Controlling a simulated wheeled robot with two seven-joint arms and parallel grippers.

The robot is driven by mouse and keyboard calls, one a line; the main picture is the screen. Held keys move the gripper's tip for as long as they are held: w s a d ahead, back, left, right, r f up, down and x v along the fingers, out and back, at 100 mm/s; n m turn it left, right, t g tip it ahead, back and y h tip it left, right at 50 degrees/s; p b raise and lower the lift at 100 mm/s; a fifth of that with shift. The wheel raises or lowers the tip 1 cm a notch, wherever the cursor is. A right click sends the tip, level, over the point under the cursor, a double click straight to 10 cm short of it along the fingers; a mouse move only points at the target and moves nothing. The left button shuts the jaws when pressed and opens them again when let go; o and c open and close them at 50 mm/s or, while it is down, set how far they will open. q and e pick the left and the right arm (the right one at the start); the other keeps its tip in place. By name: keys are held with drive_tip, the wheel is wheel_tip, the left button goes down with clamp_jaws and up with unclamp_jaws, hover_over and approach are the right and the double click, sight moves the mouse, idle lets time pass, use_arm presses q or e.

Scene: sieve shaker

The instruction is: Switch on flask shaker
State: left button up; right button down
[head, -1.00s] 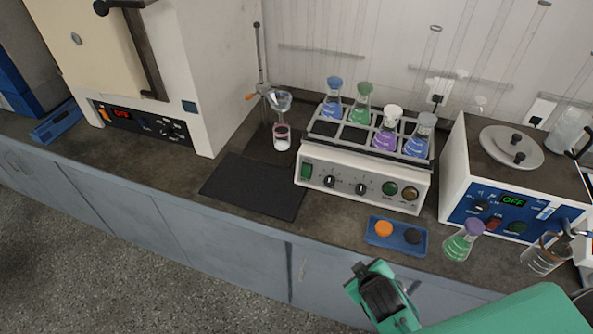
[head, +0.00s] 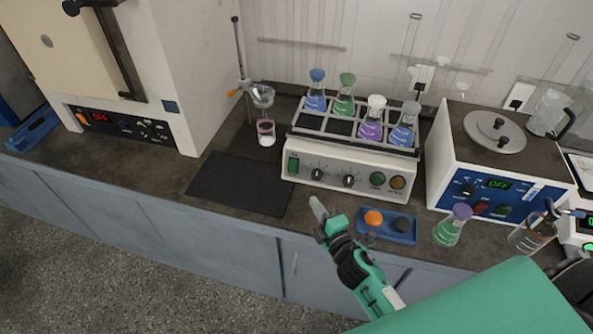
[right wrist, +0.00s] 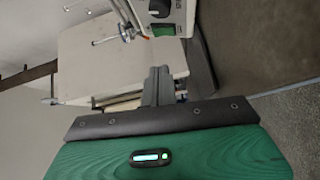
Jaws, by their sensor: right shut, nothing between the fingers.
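The flask shaker (head: 335,184) stands at mid-counter, its rack holding stoppered flasks with blue, green and purple liquid. Its front panel has a green rocker switch (head: 293,165) at the left end, two black knobs and round lamps or buttons at the right. My right gripper (head: 316,203) is shut and empty, in front of and below the panel, apart from it. In the right wrist view the shut fingers (right wrist: 160,78) point toward the panel, and the green switch (right wrist: 165,30) shows just beyond them. My left gripper is not in view.
A blue tray (head: 389,238) with orange and dark stoppers lies right of my gripper. A purple-stoppered flask (head: 450,228) and a beaker (head: 527,236) stand farther right. A black mat (head: 235,185) lies left of the shaker.

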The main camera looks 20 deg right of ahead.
drive_tip(key=shift+w+a+n+y, duration=0.25)
drive_tip(key=shift+a+n+y, duration=0.4)
drive_tip(key=shift+n, duration=0.35)
drive_tip(key=shift+w, duration=0.2)
drive_tip(key=p, duration=0.3)
approach(289, 161)
drive_tip(key=w+a, duration=0.2)
drive_tip(key=a, duration=0.1)
drive_tip(key=shift+w+a+f, duration=0.1)
drive_tip(key=shift+w+a, duration=0.05)
drive_tip(key=shift+w, duration=0.05)
drive_tip(key=shift+w+d+f, duration=0.1)
drive_tip(key=shift+w+d, duration=0.45)
drive_tip(key=shift+w, duration=0.25)
drive_tip(key=shift+w+d, duration=0.55)
drive_tip(key=shift+w, duration=0.25)
